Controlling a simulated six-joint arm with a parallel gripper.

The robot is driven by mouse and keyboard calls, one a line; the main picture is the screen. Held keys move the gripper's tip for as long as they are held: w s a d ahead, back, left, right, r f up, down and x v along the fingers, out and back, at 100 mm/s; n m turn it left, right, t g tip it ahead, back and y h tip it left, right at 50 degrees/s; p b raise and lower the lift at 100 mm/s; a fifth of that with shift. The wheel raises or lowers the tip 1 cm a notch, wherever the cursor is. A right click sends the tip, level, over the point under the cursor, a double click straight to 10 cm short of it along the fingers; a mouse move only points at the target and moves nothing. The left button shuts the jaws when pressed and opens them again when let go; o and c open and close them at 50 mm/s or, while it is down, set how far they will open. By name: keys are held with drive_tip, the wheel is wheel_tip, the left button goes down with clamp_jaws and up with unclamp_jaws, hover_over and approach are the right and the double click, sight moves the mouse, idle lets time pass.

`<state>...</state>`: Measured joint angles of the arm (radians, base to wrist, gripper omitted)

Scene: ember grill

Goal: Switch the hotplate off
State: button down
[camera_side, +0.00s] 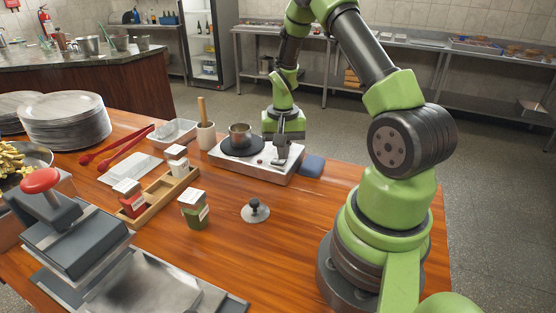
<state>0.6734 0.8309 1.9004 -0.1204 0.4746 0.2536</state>
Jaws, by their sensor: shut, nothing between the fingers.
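The hotplate (226,161) is a low silver box at the back of the wooden table. A metal pot (240,135) stands on its round dark burner. My gripper (281,161) is shut and empty. It points down at the right part of the hotplate's top, beside the burner. Its fingertips are at or just above the surface; I cannot tell whether they touch. A small reddish spot (260,162) shows on the top, left of the fingertips. Any switch under my gripper is hidden or too small to make out.
A dark blue block or cloth (312,166) lies right of the hotplate. A pot lid (255,211), a spice jar (194,209), a wooden caddy (163,195) and red tongs (118,147) are nearer. A press with a red knob (40,181) stands front left.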

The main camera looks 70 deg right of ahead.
drive_tip(key=shift+f, duration=0.6)
drive_tip(key=shift+r, duration=3.5)
drive_tip(key=shift+a+r, duration=0.1)
drive_tip(key=shift+r, duration=0.1)
drive_tip(key=s+a+r+n+t, duration=0.3)
drive_tip(key=a+r+n+t, duration=0.2)
drive_tip(key=a+r, duration=1.1)
drive_tip(key=s+a+r+n+t+y, duration=0.2)
drive_tip(key=s+a+n, duration=0.1)
drive_tip(key=s+a, duration=0.3)
drive_tip(key=shift+s+r, duration=0.25)
drive_tip(key=shift+s, duration=0.2)
